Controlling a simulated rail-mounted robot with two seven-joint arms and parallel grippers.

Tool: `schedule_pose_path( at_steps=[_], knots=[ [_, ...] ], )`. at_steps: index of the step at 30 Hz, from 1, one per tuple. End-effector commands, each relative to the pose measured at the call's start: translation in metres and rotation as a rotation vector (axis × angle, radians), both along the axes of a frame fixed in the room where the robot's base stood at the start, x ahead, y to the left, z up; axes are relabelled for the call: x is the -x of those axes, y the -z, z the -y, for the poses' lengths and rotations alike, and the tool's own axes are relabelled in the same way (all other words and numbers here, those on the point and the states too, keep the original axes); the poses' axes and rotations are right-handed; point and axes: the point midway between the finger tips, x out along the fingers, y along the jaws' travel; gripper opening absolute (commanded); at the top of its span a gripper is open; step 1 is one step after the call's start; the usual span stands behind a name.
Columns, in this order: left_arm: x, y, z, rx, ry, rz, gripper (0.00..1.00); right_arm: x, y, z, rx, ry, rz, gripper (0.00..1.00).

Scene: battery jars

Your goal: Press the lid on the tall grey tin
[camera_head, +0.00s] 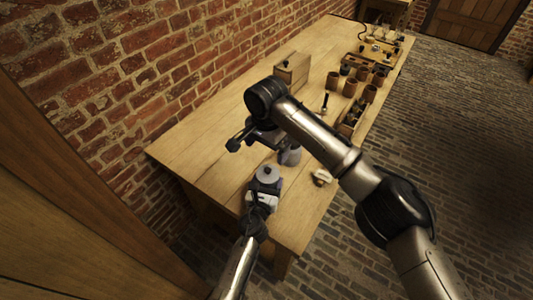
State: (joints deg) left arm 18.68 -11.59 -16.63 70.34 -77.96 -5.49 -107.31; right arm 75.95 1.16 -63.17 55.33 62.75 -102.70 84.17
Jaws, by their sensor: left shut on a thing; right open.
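A grey tin (268,174) with a round, pale top stands near the front end of the wooden table. A small dark spot shows at the middle of this top, which looks like a lid; I cannot tell how tightly it sits. My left gripper (264,188) is shut on the tin from the near side and hides its lower part. My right gripper (240,139) is open, above the table beyond the tin, with its dark fingers to the left. A second grey, tapered vessel (290,155) stands just right of the tin, partly hidden by my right arm.
A small pale object (321,177) lies near the table's right edge. A wooden box (291,70), several brown jars (349,87) and a tray (352,119) stand farther back. The table (205,140) is clear on the left, beside the brick wall.

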Motion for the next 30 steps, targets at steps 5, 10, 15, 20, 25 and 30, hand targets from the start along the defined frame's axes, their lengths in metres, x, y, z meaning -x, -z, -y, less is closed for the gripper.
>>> schedule_pose_path(
  at_steps=[5,10,15,20,25,30],
  knots=[
    [0.0,0.0001,-0.0001,0.0,0.0,0.0,0.29,0.0002,-0.0038,-0.0001,0.0,0.0,0.0,1.0],
    [0.0,0.0,0.0,0.0,0.0,0.0,0.29,0.0002,-0.0038,-0.0001,0.0,0.0,0.0,1.0],
    [0.0,0.0,0.0,0.0,0.0,0.0,0.83,0.0001,-0.0036,0.0,0.0,0.0,0.0,1.0],
    [0.0,0.0,0.0,0.0,0.0,0.0,0.99,0.0001,-0.0035,0.0,0.0,0.0,0.0,1.0],
    [0.0,0.0,0.0,0.0,0.0,0.0,1.0,0.0001,-0.0035,0.0001,0.0,0.0,0.0,1.0],
    [0.0058,-0.0006,-0.0018,-0.001,0.0,-0.001,1.0,0.0001,-0.0074,0.0001,0.0,0.0,0.0,1.0]
  ],
)
